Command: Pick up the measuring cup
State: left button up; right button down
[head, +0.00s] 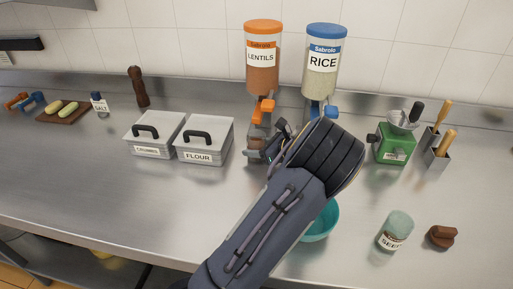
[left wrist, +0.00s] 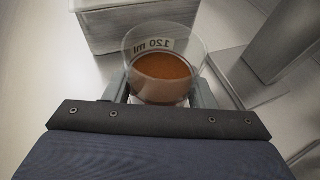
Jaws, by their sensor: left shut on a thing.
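The measuring cup (left wrist: 163,65) is clear, marked 120 ml, and holds an orange-brown fill. It shows in the left wrist view between the fingers of my left gripper (left wrist: 162,92), which is shut on it. In the head view my left gripper (head: 277,140) is just in front of the lentils dispenser (head: 262,70), by its orange spout. The cup cannot be made out clearly in the head view. My right gripper is in neither view.
The rice dispenser (head: 323,65) stands right of the lentils. The flour box (head: 203,143) and another lidded box (head: 152,135) stand to the left. A teal bowl (head: 322,222) is partly hidden by my arm.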

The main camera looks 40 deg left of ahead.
pick_arm(q)
jog(key=s+d+r, duration=0.6)
jog(key=s+r, duration=0.1)
jog(key=s, duration=0.4)
jog(key=d+r+n+g+h+p, duration=0.1)
jog(key=d+r+n+g+p, duration=0.1)
jog(key=d+p, duration=0.5)
jog(key=w+d+r+n+g+h+p, duration=0.1)
jog(key=d+n+g+p, duration=0.2)
jog(key=d+p, duration=0.5)
jog(key=d+g, duration=0.1)
jog(key=d, duration=0.4)
jog(key=shift+w+d+r, duration=0.15)
jog(key=shift+w+r, duration=0.1)
jog(key=shift+r, duration=0.15)
jog(key=shift+f, duration=0.1)
